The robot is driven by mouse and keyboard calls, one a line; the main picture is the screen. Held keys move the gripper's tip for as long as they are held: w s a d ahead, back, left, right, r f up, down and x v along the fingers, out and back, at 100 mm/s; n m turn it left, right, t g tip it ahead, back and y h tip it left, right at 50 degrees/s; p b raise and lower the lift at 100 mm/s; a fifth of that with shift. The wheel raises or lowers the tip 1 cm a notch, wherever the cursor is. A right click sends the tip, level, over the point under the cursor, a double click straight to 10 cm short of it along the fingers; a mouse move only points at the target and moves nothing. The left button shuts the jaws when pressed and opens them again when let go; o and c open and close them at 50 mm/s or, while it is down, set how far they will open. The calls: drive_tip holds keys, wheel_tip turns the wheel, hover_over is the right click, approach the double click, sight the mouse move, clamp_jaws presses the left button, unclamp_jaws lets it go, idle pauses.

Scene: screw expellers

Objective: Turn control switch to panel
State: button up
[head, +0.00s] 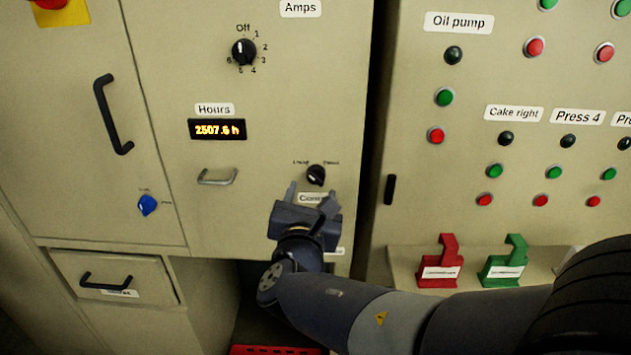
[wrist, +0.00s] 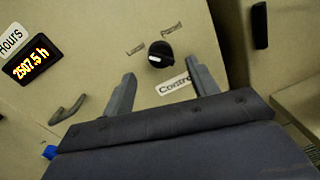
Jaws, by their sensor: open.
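The control switch is a small round black knob (head: 316,175) with a pale pointer mark, on the beige cabinet front. It also shows in the wrist view (wrist: 160,54), below the small words "Local" on the left and "Panel" on the right. I cannot tell for sure which word its pointer is set to. My gripper (head: 311,194) is open and empty, just below the knob in the head view. In the wrist view its two fingers (wrist: 160,72) stand left and right of the knob, apart from it. The "Control" label (wrist: 173,84) is partly hidden by the right finger.
A metal handle (head: 217,178) and an hours display (head: 217,129) are to the left. A larger numbered rotary switch (head: 244,52) is above. A dark gap separates the right cabinet, which has lamps, buttons, a red holder (head: 441,266) and a green holder (head: 505,266).

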sight(315, 179)
drive_tip(key=w, duration=0.5)
drive_tip(key=shift+d, duration=0.25)
drive_tip(key=c, duration=1)
drive_tip(key=shift+o, duration=0.2)
